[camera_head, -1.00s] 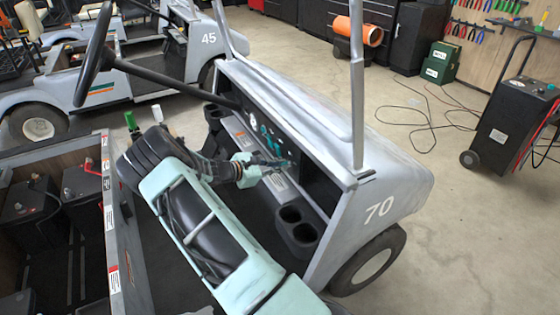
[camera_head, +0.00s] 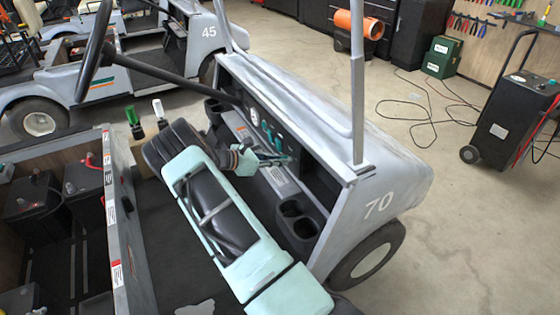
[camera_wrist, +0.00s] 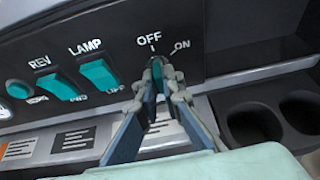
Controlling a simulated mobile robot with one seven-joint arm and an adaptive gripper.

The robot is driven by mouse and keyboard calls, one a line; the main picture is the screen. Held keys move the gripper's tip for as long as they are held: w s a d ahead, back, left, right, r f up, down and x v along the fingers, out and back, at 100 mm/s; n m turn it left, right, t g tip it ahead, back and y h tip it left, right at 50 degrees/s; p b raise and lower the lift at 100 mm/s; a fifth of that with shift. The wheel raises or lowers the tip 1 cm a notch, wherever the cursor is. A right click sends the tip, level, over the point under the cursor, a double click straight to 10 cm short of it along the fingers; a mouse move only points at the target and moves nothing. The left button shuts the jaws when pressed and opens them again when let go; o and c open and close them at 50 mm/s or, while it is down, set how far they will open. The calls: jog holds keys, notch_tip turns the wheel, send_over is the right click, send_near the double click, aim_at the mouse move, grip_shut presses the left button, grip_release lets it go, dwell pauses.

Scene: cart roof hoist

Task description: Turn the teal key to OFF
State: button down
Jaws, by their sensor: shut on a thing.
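The teal key (camera_wrist: 157,69) sits on the black dash panel below the white OFF and ON marks. My gripper (camera_wrist: 160,86) is shut on it, with one finger on each side. The fingers cover much of the key, so I cannot tell exactly which mark it points to. In the head view my gripper (camera_head: 284,160) reaches the dash of the grey cart numbered 70 (camera_head: 408,178), and the key cannot be made out clearly there.
Left of the key are a teal LAMP switch (camera_wrist: 100,74), a teal REV switch (camera_wrist: 57,87) and a round teal button (camera_wrist: 18,89). A double cup holder (camera_head: 296,218) is below the dash at right. A steering wheel (camera_head: 93,55) and roof post (camera_head: 357,80) stand nearby.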

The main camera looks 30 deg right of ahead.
jog(key=c, duration=2.1)
grip_release()
jog(key=v, duration=1.2)
